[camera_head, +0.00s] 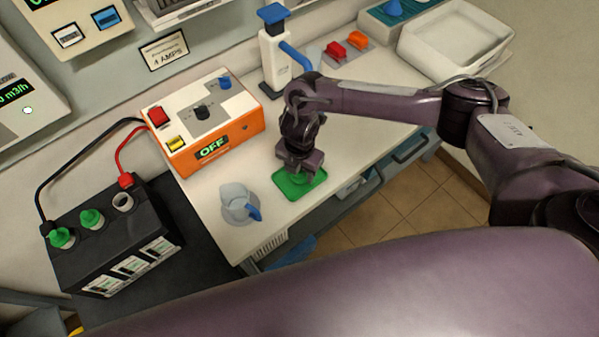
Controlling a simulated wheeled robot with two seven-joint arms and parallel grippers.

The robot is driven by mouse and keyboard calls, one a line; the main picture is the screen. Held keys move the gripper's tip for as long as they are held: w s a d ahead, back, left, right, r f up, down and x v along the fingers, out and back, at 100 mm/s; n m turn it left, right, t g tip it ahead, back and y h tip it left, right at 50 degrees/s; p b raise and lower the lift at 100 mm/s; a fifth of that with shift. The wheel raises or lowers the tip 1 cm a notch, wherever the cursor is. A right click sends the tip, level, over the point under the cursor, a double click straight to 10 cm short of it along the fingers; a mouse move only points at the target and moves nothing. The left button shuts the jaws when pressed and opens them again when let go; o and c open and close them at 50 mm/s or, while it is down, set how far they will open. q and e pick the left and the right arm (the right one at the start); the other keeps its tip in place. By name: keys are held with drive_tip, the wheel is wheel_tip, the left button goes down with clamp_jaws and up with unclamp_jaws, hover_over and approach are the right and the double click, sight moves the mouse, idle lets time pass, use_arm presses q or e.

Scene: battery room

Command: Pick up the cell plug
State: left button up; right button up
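A small green tray (284,187) lies on the white bench near its front edge. My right gripper (299,174) points down right over this tray, with its fingertips at or just above it. The gripper body hides most of the tray's middle, so I cannot tell whether a cell plug is between the fingers or whether they are open. Two green cell plugs, a left one (62,238) and a right one (92,219), sit in the top of the black battery (165,222). The battery's third opening (123,201) has no green plug. My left gripper is not in view.
A clear jug with a blue handle (238,203) stands left of the tray. Behind are an orange charger reading OFF (220,138) and a white bottle with a blue spout (273,62). A white basin (455,38) is at the back right.

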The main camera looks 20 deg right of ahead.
drive_tip(key=c, duration=0.3)
drive_tip(key=shift+c, duration=0.2)
drive_tip(key=shift+r, duration=0.15)
